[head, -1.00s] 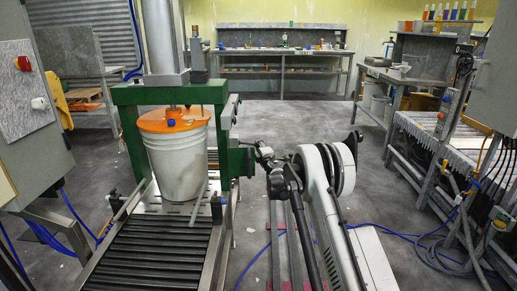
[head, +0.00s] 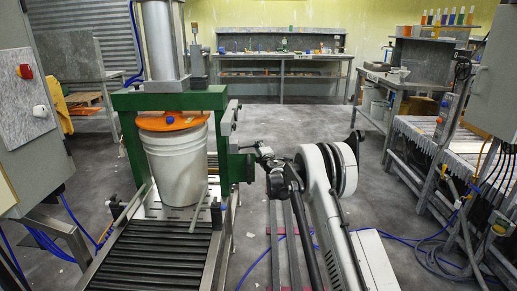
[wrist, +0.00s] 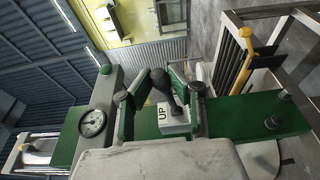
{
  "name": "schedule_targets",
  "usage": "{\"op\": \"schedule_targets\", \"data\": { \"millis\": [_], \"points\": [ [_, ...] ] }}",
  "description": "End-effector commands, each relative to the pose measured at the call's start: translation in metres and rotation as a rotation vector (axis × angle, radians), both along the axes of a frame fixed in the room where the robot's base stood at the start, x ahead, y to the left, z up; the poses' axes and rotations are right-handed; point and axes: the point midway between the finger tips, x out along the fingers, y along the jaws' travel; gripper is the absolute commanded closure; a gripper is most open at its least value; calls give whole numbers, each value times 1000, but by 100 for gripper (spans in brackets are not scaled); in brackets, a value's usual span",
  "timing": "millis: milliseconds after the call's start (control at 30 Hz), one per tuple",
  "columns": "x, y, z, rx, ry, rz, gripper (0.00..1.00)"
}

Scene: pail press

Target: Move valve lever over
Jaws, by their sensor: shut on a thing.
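My gripper (wrist: 166,88) is at the valve on the press in the wrist view, its two fingers either side of a dark lever (wrist: 181,93), shut on it. A white block marked "UP" (wrist: 176,120) sits beside the lever. In the head view my gripper (head: 261,156) is at the right side of the green press frame (head: 134,160); the lever is too small to make out there. A white pail (head: 178,165) with an orange lid (head: 160,122) stands upright under the press.
A round gauge (wrist: 92,122) is on the press left of my gripper in the wrist view. A roller conveyor (head: 155,255) runs in front of the pail. A grey cabinet (head: 25,120) stands at the left. The floor (head: 300,125) behind my arm is clear.

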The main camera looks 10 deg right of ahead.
Motion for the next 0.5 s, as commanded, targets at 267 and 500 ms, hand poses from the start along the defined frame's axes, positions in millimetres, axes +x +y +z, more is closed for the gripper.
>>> {"op": "schedule_targets", "data": {
  "millis": [267, 500],
  "points": [
    [0, 3, 8, 0, 0, 1, 99],
    [2, 7, 22, 0, 0, 1, 98]
  ]
}}
